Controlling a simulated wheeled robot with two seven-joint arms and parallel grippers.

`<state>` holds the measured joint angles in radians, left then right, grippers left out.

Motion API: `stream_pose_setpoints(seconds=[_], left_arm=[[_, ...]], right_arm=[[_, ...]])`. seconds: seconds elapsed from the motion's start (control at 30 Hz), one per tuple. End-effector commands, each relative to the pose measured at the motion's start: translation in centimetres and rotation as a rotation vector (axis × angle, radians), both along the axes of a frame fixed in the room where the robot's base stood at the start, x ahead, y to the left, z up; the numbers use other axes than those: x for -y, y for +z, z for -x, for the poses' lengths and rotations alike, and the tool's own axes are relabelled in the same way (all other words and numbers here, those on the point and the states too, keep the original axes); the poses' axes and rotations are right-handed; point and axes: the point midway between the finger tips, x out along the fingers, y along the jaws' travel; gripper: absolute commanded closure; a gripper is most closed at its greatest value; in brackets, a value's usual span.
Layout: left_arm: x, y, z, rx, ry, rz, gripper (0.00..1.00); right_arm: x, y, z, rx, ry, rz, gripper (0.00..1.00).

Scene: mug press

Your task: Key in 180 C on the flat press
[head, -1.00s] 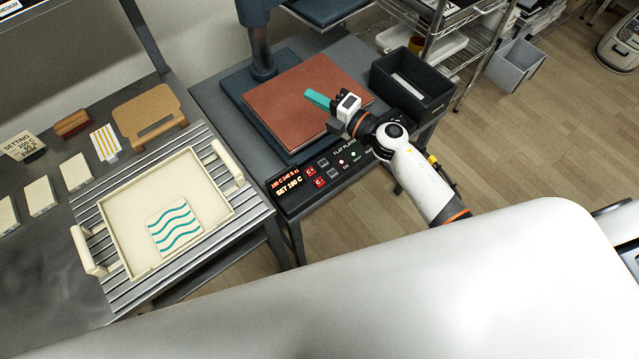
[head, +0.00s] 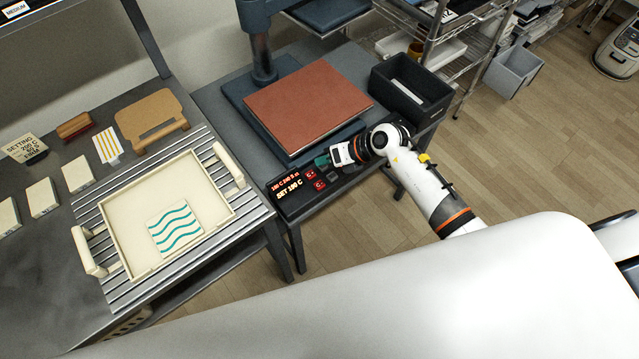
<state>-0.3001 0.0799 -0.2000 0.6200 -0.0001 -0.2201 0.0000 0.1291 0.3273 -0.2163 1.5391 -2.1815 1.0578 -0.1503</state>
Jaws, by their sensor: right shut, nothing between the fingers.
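The flat press has a brown square pad (head: 308,102) on a dark base. Its control panel (head: 293,207) sits at the front edge of the press table. The panel's lit display (head: 289,188) has small text; its lower line seems to read SET 190 C. Two red buttons are beside it, C+ (head: 311,174) and C- (head: 319,184). My right gripper (head: 321,161) is shut and empty, with its teal fingertips just above the C+ button; I cannot tell whether they touch the panel. My left gripper is not in view.
A cream tray (head: 121,237) holding a wavy-striped tile (head: 174,229) stands on the slatted bench at left. A setting card (head: 25,147) stands behind it. A black bin (head: 410,92) is right of the pad. A wire shelf stands at the back.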

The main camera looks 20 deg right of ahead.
Motion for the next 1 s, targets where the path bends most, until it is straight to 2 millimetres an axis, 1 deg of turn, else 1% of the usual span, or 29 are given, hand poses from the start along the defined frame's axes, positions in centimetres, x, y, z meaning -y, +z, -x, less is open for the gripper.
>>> stream_pose_setpoints(seconds=[0.17, 0.33, 0.47, 0.77, 0.9, 1.0], left_arm=[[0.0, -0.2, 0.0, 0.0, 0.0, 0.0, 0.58], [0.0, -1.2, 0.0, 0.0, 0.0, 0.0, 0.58], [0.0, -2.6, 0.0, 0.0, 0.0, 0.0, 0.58], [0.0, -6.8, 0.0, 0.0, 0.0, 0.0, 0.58], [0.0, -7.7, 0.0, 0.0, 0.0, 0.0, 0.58], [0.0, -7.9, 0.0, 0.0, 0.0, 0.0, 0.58]], right_arm=[[0.0, -0.2, 0.0, 0.0, -0.001, -0.002, 1.0], [0.0, -1.2, 0.0, 0.0, -0.001, -0.002, 1.0], [0.0, -2.7, 0.0, 0.0, -0.001, -0.002, 1.0], [-0.1, -7.1, 0.0, 0.0, 0.0, -0.004, 1.0], [0.0, -8.4, 0.0, -0.001, -0.001, 0.0, 1.0], [0.0, -8.8, 0.0, 0.001, -0.001, 0.0, 1.0]])
